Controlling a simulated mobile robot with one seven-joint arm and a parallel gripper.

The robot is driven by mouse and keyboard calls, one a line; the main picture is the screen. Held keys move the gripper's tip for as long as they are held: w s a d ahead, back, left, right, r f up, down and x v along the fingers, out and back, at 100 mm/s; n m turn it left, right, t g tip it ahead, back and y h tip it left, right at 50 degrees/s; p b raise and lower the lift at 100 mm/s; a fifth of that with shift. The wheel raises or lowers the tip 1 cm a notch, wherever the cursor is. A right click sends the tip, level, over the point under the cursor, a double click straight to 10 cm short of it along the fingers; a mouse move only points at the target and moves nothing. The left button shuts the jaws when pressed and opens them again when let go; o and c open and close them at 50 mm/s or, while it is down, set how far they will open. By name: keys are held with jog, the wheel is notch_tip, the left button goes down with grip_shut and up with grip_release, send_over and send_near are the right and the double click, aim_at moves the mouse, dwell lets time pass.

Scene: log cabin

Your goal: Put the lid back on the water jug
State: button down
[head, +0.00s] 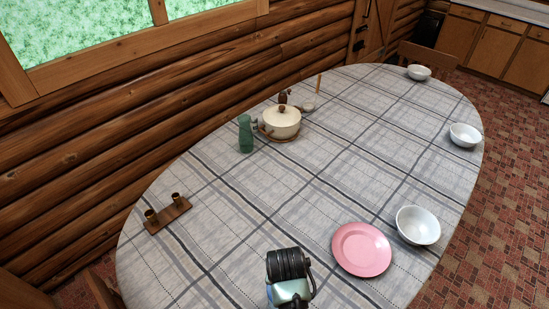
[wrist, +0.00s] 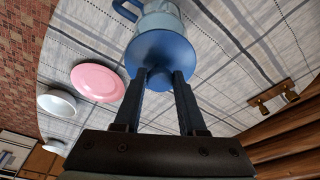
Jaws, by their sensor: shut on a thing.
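The blue round lid (wrist: 160,52) is in my gripper (wrist: 160,73). The two black fingers are shut on the middle of the lid. The pale blue water jug (wrist: 165,18) with a darker blue handle (wrist: 126,9) shows just past the lid at the top of the wrist view. The lid hides part of the jug, and I cannot tell whether the two touch. In the head view a dark ribbed part of my arm stands at the bottom middle, over something pale blue-green. The lid cannot be made out there.
A pink plate (head: 361,249) and white bowl (head: 418,225) stand to the right. A wooden holder with two small cups (head: 168,214) is at the left. A green vessel (head: 245,134) and lidded pot (head: 281,123) stand farther back. The table's middle (head: 320,180) is clear.

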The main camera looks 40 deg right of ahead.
jog(key=shift+w+f, duration=0.1)
jog(key=shift+f, duration=0.05)
jog(key=shift+s+f+b, duration=0.15)
jog(key=shift+f+b, duration=0.35)
jog(key=shift+b, duration=0.15)
jog(key=shift+s+f+b, duration=0.15)
jog(key=shift+f+b, duration=0.35)
jog(key=shift+b, duration=0.1)
jog(key=b+x, duration=0.3)
jog(key=shift+s+a+f, duration=0.1)
jog(key=shift+a+f, duration=0.1)
jog(key=shift+f, duration=0.3)
jog(key=shift+p, duration=0.35)
jog(key=shift+f, duration=0.2)
dwell(0.7)
dwell(1.0)
grip_release()
dwell(0.3)
